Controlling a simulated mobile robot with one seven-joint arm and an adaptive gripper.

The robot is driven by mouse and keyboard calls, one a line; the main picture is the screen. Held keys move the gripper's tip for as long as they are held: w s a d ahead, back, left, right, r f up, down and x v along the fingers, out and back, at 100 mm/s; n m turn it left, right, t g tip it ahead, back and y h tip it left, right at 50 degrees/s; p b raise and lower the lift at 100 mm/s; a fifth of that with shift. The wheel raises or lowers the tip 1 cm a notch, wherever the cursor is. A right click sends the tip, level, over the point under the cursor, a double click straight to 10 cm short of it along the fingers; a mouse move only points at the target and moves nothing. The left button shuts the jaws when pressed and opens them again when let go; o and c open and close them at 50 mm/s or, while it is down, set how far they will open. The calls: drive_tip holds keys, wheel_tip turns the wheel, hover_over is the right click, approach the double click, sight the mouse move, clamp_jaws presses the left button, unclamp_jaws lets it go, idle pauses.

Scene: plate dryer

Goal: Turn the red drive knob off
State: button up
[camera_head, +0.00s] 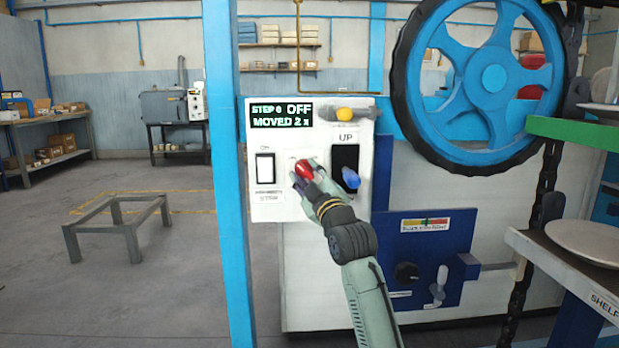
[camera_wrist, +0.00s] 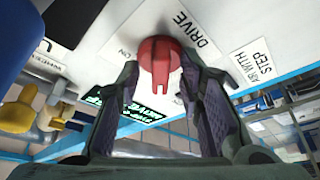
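The red drive knob (camera_head: 304,170) is on the white control panel (camera_head: 285,216), left of the black UP switch. In the wrist view the knob (camera_wrist: 160,58) shows close up beside the DRIVE label, its narrow tab pointing down in the picture. My gripper (camera_head: 306,178) is at the panel front. In the wrist view my gripper (camera_wrist: 160,68) has one finger on each side of the knob, with small gaps visible, so it looks open around it. Contact is hard to judge. The panel display (camera_head: 281,115) reads OFF on its top line.
Right of the knob is a blue-handled lever (camera_head: 350,178); a yellow knob (camera_head: 344,114) sits above. A white rocker switch (camera_head: 265,168) is to the left. A blue post (camera_head: 229,200) stands left of the panel, and a large blue wheel (camera_head: 493,78) is at upper right.

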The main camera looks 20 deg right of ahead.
drive_tip(key=v, duration=1.2)
drive_tip(key=shift+r, duration=0.1)
